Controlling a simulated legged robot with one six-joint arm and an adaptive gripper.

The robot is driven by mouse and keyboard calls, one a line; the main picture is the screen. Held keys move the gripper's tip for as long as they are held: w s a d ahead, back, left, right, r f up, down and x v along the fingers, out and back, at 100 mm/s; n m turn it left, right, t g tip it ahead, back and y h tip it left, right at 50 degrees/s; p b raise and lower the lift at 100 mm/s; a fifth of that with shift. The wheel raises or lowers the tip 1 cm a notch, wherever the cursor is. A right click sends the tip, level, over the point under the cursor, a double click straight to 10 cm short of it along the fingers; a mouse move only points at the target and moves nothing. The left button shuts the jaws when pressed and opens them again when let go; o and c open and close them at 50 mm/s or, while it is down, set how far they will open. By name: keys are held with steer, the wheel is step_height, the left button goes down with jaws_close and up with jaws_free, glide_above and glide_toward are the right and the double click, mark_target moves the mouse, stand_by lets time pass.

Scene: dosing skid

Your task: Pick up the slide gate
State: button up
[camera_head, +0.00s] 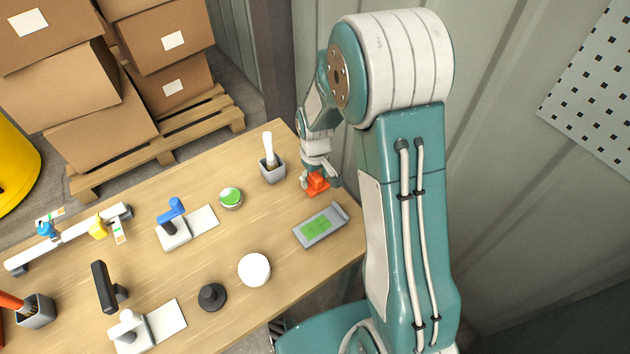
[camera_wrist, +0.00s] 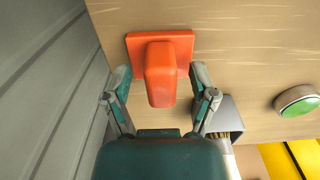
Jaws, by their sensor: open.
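An orange piece (camera_head: 317,184) with a flat square plate and a raised block handle sits on the wooden table near its far right edge; I take it to be the slide gate. In the wrist view the orange piece (camera_wrist: 160,75) is in the middle, its handle pointing toward the camera. My gripper (camera_head: 321,178) is right over it, pointing down. In the wrist view my gripper (camera_wrist: 161,76) is open, with one finger on each side of the handle. Gaps show between fingers and handle, so it is not gripped.
A grey cup with a white-handled brush (camera_head: 272,170) stands close left of my gripper. A grey device with a green panel (camera_head: 320,226) lies nearer on the table. A green button (camera_head: 231,197) is further left. The corrugated wall (camera_wrist: 45,90) is close by.

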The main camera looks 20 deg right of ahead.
steer(key=shift+f, duration=0.4)
jaws_close()
